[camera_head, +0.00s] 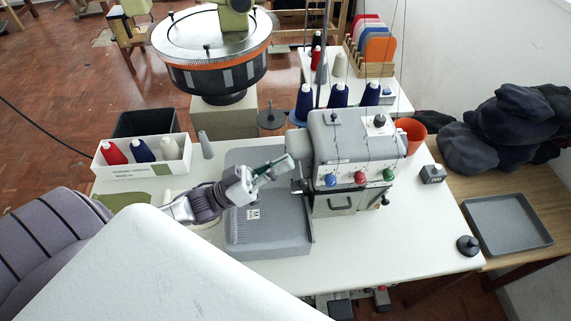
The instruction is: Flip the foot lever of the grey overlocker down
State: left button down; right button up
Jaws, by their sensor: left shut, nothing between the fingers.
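The grey overlocker (352,140) stands on the white table, with blue, red and green knobs on its front. My left gripper (287,163) is shut and empty, its fingertips beside the machine's left side, above the grey tray. A small gap or light touch between the fingertips and the machine cannot be told apart here. Small dark parts show at the machine's left side below the fingertips, but I cannot make out which is the foot lever or whether it is up or down. My right gripper is not in view.
A grey tray (268,243) lies left of the overlocker. A white box of thread cones (118,172) stands further left. Blue cones and thin thread stands rise behind the machine. An orange cup (412,130) and a small grey box (432,174) stand right. The front right tabletop is mostly clear.

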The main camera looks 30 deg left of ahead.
pick_arm(q)
jog(key=w+b+v, duration=0.1)
jog(key=b+v, duration=0.1)
jog(key=v, duration=0.6)
jog(key=shift+a+f, duration=0.35)
jog(key=shift+a, duration=0.1)
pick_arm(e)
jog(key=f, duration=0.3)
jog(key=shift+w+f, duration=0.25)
pick_arm(q)
jog(key=shift+w, duration=0.2)
jog(key=shift+s, duration=0.1)
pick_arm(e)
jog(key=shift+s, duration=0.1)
